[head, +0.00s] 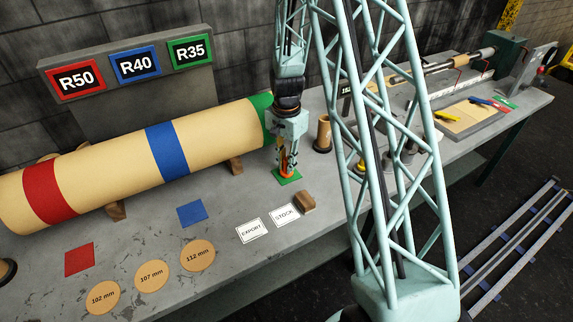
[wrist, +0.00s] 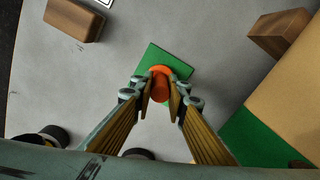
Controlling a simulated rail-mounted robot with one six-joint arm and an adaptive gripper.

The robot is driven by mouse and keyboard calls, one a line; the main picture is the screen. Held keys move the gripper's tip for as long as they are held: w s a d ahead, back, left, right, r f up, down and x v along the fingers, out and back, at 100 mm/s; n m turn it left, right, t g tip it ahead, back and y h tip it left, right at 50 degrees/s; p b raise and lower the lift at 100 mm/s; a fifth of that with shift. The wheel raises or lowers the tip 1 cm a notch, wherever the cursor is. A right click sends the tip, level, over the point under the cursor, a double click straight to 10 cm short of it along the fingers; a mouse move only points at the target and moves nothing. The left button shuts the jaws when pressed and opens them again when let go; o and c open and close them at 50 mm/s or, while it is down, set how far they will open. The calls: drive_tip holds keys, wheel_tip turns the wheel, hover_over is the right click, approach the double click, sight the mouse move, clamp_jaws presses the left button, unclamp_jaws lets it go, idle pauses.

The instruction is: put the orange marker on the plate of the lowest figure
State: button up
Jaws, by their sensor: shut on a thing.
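The orange marker (wrist: 160,71) is between the fingers of my gripper (wrist: 161,92), which is shut on it. In the head view my gripper (head: 287,163) points straight down at the small green plate (head: 290,180) beside the green end of the long roll. The wrist view shows the marker over the middle of the green plate (wrist: 183,67); I cannot tell whether it touches. The R35 sign (head: 190,51) has a green frame and the lowest figure. The R40 sign (head: 136,64) is blue and the R50 sign (head: 76,79) red.
A blue plate (head: 190,214) and a red plate (head: 79,260) lie empty along the roll (head: 105,175). A wooden block (head: 306,202) and white STOCK (head: 285,214) and EXPORT (head: 250,231) cards lie in front. A tan cylinder (head: 324,133) stands to the right.

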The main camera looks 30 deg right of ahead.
drive_tip(key=o, duration=0.9)
drive_tip(key=shift+f, duration=0.1)
drive_tip(key=shift+r, duration=0.2)
wheel_tip(320, 180, up, 11)
drive_tip(key=shift+r+p, duration=0.1)
drive_tip(key=shift+p, duration=0.25)
drive_tip(key=shift+r, duration=0.4)
idle(0.3)
